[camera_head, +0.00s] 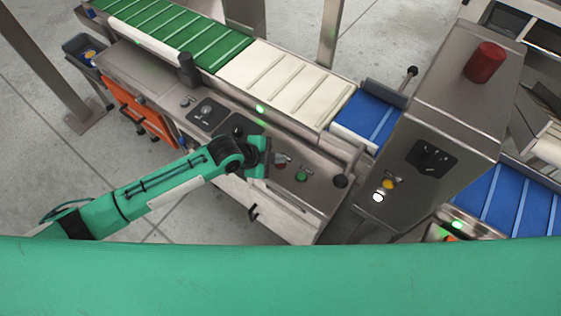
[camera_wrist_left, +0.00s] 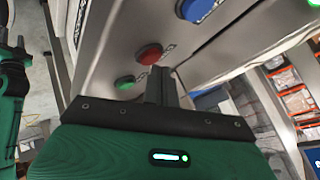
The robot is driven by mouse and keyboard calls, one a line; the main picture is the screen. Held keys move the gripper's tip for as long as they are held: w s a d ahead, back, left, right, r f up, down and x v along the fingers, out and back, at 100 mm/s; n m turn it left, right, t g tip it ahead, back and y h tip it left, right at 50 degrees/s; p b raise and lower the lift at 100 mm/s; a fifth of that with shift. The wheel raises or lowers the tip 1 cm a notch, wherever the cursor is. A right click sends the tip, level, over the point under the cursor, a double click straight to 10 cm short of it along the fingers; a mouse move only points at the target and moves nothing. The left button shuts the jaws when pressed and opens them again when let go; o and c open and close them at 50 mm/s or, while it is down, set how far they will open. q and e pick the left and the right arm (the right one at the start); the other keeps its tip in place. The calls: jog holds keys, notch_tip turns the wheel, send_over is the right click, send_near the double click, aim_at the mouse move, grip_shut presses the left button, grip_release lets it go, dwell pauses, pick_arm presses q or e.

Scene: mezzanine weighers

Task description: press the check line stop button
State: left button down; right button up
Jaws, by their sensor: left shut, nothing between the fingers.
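A red button (camera_wrist_left: 149,53) sits on a steel panel in the left wrist view, with a green button (camera_wrist_left: 125,82) below it and a blue button (camera_wrist_left: 197,9) above right. The label beside the red one is too small to read. My left gripper (camera_wrist_left: 160,72) is shut and empty, its fingertips close to the red button; I cannot tell whether they touch. In the head view my left gripper (camera_head: 270,158) is over the front control panel, beside the red button (camera_head: 281,160) and the green button (camera_head: 302,176). My right gripper is not in view.
Green, white (camera_head: 272,80) and blue conveyor belts run behind the panel. A tall steel cabinet (camera_head: 425,140) with a red lamp (camera_head: 485,62) stands to the right. A dark knob (camera_head: 341,181) is at the panel's right end. A dark cylinder (camera_head: 188,69) stands at the left.

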pick_arm(q)
jog(key=shift+f, duration=0.45)
dwell(0.6)
jog(key=shift+r, duration=0.1)
jog(key=shift+r+p, duration=0.65)
jog(key=shift+r, duration=0.15)
notch_tip(320, 180, up, 5)
jog(key=p, duration=0.4)
dwell(0.5)
dwell(0.5)
